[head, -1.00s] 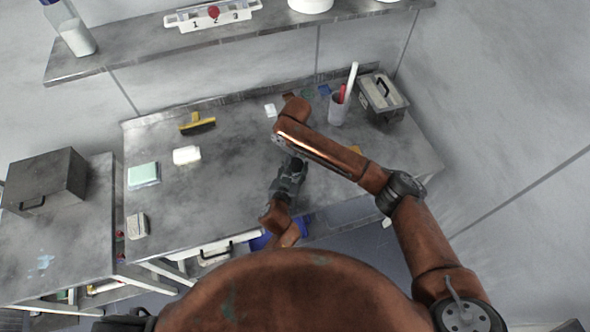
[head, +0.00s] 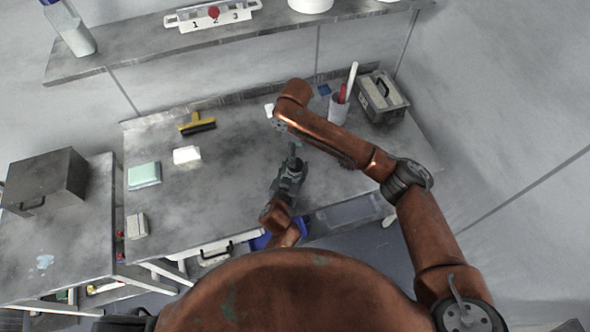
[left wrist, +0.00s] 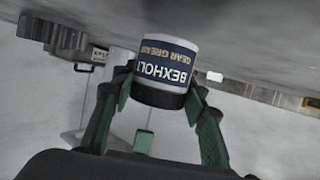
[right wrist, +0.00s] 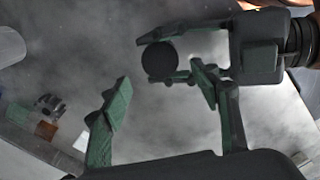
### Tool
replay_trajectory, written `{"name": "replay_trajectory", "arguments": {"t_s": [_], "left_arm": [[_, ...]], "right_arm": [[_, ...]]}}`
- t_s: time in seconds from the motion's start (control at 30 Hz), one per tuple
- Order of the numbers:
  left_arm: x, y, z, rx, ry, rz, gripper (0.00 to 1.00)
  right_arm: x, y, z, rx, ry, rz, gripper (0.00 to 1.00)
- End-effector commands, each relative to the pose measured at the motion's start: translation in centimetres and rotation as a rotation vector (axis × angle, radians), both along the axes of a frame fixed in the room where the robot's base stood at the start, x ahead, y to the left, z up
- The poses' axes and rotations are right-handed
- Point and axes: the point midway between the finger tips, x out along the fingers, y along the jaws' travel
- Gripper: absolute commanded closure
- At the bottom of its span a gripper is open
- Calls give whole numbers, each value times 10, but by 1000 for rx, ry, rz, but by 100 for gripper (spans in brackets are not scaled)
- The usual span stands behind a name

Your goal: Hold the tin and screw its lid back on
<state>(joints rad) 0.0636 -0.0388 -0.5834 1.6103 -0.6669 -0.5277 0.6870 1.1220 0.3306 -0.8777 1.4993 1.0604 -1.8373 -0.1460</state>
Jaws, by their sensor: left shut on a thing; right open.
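The tin (left wrist: 165,66), white and dark blue with "BEXHOLT GEAR GREASE" lettering, is between the fingers of my left gripper (left wrist: 160,92), which is shut on it. A black band (left wrist: 160,97) rings the tin's end nearest the gripper. In the right wrist view that end shows as a dark round disc (right wrist: 160,61); I cannot tell how firmly the lid is seated. In the head view my left gripper (head: 291,168) is over the bench front. My right gripper (right wrist: 162,78) is open and empty, its fingers apart from the disc. The right arm hides it in the head view.
The bench (head: 235,185) holds a yellow-handled brush (head: 197,124), a white block (head: 187,155), a green-topped sponge (head: 144,174), a cup with pens (head: 338,108) and a grey box (head: 382,97). A shelf (head: 130,62) runs above the back.

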Motion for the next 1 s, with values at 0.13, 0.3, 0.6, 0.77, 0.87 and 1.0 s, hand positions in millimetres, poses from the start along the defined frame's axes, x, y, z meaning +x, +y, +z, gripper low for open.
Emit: {"name": "replay_trajectory", "arguments": {"t_s": [0.13, 0.3, 0.6, 0.77, 0.87, 1.0], "left_arm": [[0, 0, 0, 0, 0, 0, 100], [0, 0, 0, 0, 0, 0, 100], [0, 0, 0, 0, 0, 0, 100], [0, 0, 0, 0, 0, 0, 100], [0, 0, 0, 0, 0, 0, 100], [0, 0, 0, 0, 0, 0, 100]], "right_arm": [[0, -1, 10, -1, -1, 137, 43], [0, -1, 12, -2, 1, 180, 43], [-1, -1, 8, -2, 2, 177, 43], [-1, 0, -9, -2, 4, 177, 43], [-1, -1, -25, -2, 4, 176, 43], [-1, 0, -45, -1, 3, 176, 43]]}}
